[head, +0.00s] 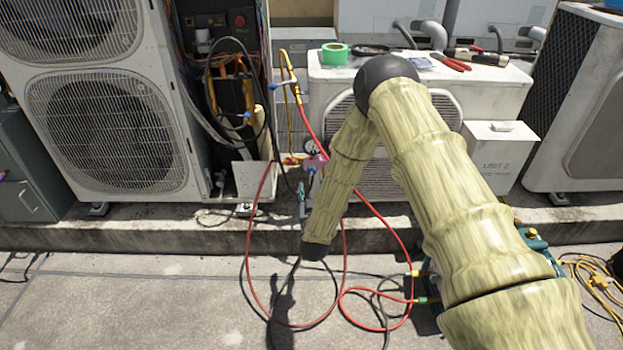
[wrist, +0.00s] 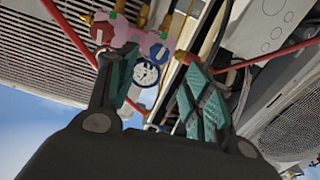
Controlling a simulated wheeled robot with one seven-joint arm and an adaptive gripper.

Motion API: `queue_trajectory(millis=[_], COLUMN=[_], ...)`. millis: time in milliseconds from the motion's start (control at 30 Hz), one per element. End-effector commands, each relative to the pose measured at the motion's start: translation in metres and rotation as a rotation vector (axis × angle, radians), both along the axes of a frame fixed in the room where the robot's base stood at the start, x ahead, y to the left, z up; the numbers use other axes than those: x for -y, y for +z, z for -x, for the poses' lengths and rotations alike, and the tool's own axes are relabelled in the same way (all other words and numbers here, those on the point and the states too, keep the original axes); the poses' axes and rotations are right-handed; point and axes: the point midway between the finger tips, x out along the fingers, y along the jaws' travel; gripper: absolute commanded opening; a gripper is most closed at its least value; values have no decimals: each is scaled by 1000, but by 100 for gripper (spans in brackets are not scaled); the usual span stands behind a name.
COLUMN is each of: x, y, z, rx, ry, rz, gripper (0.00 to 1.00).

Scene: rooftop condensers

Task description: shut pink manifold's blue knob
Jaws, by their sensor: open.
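The pink manifold (wrist: 115,33) fills the upper left of the wrist view; in the head view it is a small pink patch (head: 316,161) left of my arm. Its blue knob (wrist: 159,53) shows at the manifold's right end, between my fingers in the picture. A round white gauge (wrist: 146,73) is just beside the knob. My gripper (wrist: 157,65) is open, with a teal-padded finger on each side of the knob and no clear contact. How far the knob lies beyond the fingertips I cannot tell. In the head view, my arm partly covers the manifold.
Red hoses (head: 251,215) loop from the manifold to the ground. A tall condenser (head: 105,130) stands left, and a low white unit (head: 480,88) behind carries green tape (head: 334,54) and tools. A concrete ledge (head: 130,234) runs below; paving in front is mostly clear on the left.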

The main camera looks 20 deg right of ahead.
Motion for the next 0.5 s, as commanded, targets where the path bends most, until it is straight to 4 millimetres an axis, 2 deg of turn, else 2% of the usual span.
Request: queue_trajectory(millis=[233, 500], x=[6, 19], y=[1, 0], z=[-20, -63], rx=[11, 11], ry=[-4, -5], rz=[3, 2], gripper=[51, 51])
